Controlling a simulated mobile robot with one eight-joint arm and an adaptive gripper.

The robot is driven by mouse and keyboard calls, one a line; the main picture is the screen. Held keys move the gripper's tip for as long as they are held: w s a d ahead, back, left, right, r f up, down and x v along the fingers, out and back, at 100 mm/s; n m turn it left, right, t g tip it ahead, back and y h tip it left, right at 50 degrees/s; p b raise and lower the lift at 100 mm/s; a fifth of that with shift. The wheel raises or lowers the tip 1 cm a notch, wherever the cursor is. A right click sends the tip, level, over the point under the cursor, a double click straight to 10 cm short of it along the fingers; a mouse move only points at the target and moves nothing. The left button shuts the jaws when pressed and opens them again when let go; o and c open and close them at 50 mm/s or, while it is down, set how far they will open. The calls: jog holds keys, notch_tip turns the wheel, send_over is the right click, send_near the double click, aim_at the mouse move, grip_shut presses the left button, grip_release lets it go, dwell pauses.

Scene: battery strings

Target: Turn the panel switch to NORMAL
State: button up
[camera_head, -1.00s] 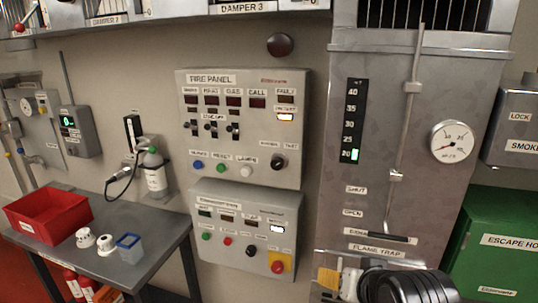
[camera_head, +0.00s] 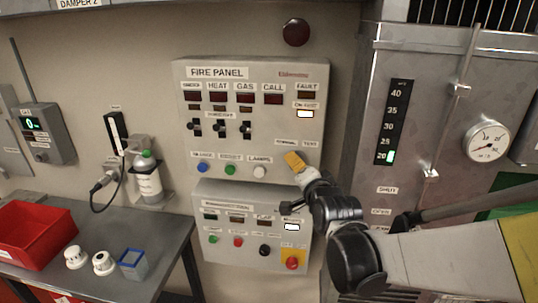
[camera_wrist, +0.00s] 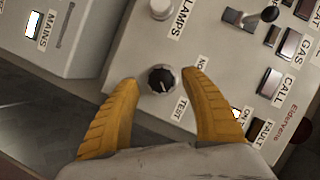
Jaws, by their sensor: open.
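The fire panel (camera_head: 318,120) is a grey wall box with lamps, toggles and buttons. Its black rotary switch (camera_wrist: 160,79) shows in the wrist view, beside a partly covered label beginning "NO" (camera_wrist: 201,64) and a TEST label (camera_wrist: 180,108). A pale mark on the knob seems to point down, roughly toward TEST; it is small. In the head view the NORMAL label (camera_head: 285,142) is visible and my gripper hides the knob. My gripper (camera_wrist: 163,80) is open, its yellow fingers on either side of the knob with gaps visible. It also shows in the head view (camera_head: 293,162).
Below is a second grey panel (camera_head: 207,200) with buttons and a red knob on yellow. The white lamps button (camera_head: 260,172) is close to my gripper. A metal cabinet (camera_head: 360,110) with a gauge stands right. A table (camera_head: 165,235) is at left.

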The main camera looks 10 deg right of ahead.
jog(key=shift+x, duration=1.25)
jog(key=shift+s, duration=0.1)
grip_shut()
